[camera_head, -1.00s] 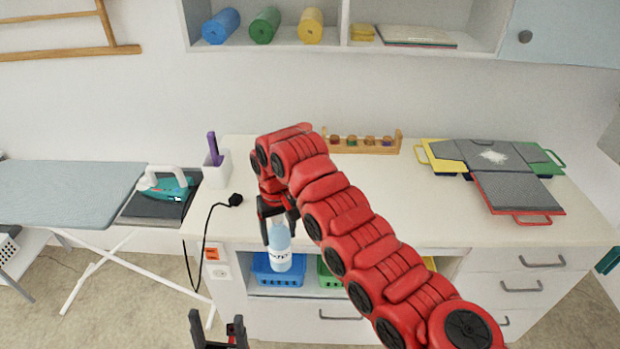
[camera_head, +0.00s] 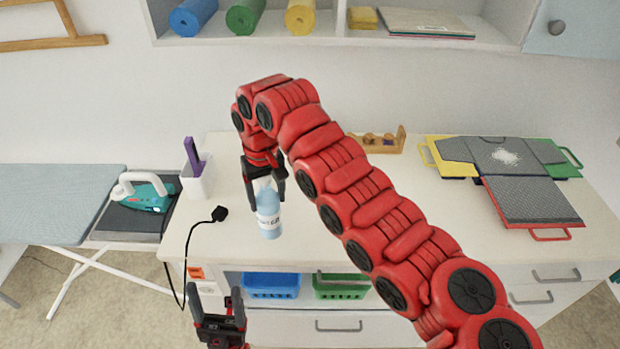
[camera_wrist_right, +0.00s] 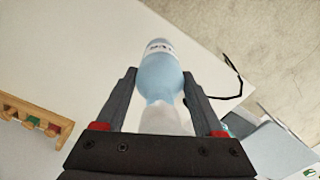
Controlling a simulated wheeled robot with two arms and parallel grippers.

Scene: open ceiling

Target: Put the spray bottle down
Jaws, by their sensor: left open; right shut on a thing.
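The spray bottle (camera_head: 268,217) is light blue with a white label band. In the head view it hangs upright below my right gripper (camera_head: 264,186), over the front part of the white counter (camera_head: 330,215). My right gripper is shut on its upper part. In the right wrist view the bottle (camera_wrist_right: 160,75) sits between the two black fingers of the right gripper (camera_wrist_right: 160,100). I cannot tell whether its base touches the counter. My left gripper (camera_head: 218,304) is open and empty, low in front of the counter.
A black cord with a plug (camera_head: 219,214) lies left of the bottle. A white holder (camera_head: 196,181) with a purple item and an iron (camera_head: 146,193) stand further left. A folding board with a grey shirt (camera_head: 505,165) lies at right. A wooden rack (camera_head: 385,143) stands behind my arm.

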